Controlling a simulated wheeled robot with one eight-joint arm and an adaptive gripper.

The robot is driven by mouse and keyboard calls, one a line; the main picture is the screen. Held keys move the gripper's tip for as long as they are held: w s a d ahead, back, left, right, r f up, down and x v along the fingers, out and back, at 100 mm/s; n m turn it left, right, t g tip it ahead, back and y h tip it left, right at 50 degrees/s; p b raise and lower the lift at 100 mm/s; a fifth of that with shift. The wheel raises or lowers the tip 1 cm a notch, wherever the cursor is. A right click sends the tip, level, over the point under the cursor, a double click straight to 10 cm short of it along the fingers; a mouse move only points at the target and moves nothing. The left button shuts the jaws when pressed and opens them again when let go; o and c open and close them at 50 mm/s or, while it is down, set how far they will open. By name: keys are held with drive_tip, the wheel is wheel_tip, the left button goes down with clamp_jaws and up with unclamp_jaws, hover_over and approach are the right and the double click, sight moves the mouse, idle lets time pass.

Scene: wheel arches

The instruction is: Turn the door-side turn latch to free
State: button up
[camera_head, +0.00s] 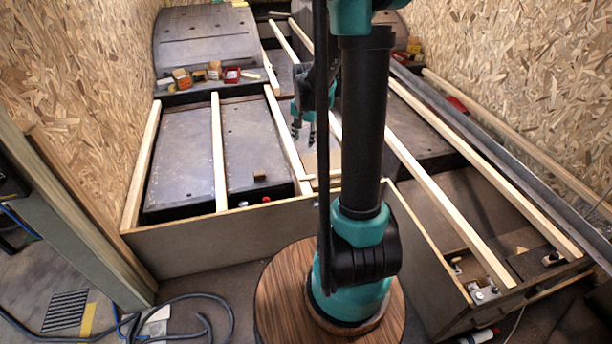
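My gripper (303,132) hangs over the middle of the frame, behind my arm column, with its fingers pointing down. The two fingertips look apart, with nothing seen between them. I cannot tell for sure which fitting is the door-side turn latch. A small dark block (552,258) sits at the right corner. Another small brown block (260,176) lies on the left dark panel. My gripper is apart from all of these.
Pale wooden slats (218,150) run lengthwise over dark panels (185,160). Small coloured boxes (213,70) stand at the back left. Chipboard walls (90,90) close both sides. A dark cable (205,318) lies on the floor at the front left.

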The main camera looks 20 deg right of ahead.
drive_tip(key=w+d+f+m+g, duration=0.1)
drive_tip(key=w+d+f+m, duration=0.3)
drive_tip(key=w+f, duration=0.6)
drive_tip(key=m+g, duration=0.1)
drive_tip(key=m, duration=0.4)
hover_over(306, 177)
wheel_tip(306, 177, down, 10)
wheel_tip(306, 177, down, 17)
drive_tip(key=shift+w+r, duration=0.1)
drive_tip(key=shift+r, duration=0.1)
drive_tip(key=shift+c, duration=0.4)
clamp_jaws()
